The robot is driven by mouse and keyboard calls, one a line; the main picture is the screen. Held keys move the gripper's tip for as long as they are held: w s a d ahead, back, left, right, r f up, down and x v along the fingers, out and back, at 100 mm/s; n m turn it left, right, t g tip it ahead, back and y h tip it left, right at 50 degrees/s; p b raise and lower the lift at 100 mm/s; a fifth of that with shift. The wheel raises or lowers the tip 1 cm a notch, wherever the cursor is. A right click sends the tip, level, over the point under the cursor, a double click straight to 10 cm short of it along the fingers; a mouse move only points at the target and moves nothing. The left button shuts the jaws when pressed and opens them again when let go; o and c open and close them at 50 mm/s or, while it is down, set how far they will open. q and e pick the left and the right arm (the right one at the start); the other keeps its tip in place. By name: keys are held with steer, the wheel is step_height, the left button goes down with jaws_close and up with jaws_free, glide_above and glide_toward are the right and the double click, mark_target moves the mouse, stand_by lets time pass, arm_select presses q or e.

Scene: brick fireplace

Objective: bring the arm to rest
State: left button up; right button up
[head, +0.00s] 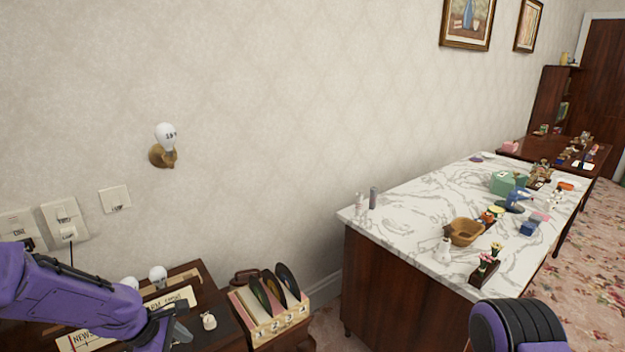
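My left arm (75,295) is purple and reaches in from the left edge, above a dark wooden side table (225,330). Its gripper (172,328) is at the lower left, low over the table, near a small white object (209,321). A greyish piece shows by its fingers; I cannot tell whether it is held or whether the fingers are open. A purple and black link of my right arm (518,328) shows at the bottom right. The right gripper is out of view.
A white bulb (166,136) sits in a brass wall fitting (162,157). White bulbs (158,276) stand on the side table beside a record crate (270,328). A marble-topped counter (400,222) with a wooden bowl (466,232) and small items stands to the right.

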arm_select(q)
steer(key=a+f+m+t+y+b, duration=0.1)
steer(key=a+f+m+t+y, duration=0.2)
steer(key=a+f+m+y, duration=0.3)
steer(key=s+d+f+m+y+b, duration=0.1)
steer(key=s+f+m+y+b, duration=0.15)
steer(key=s+f, duration=0.55)
steer(key=s+d+f+m+g+b, duration=0.1)
steer(key=s+d+f+m+b, duration=0.1)
steer(key=s+f, duration=0.4)
steer(key=s+d+f+m+g+h+b, duration=0.1)
steer(key=s+f+m+b, duration=0.1)
steer(key=s+f, duration=0.5)
steer(key=s+m, duration=0.1)
steer(key=s, duration=0.5)
steer(key=shift+d+f, duration=0.15)
steer(key=shift+d, duration=0.2)
arm_select(e)
step_height(320, 180, down, 8)
steer(key=shift+w, duration=0.35)
arm_select(q)
steer(key=shift+s, duration=0.15)
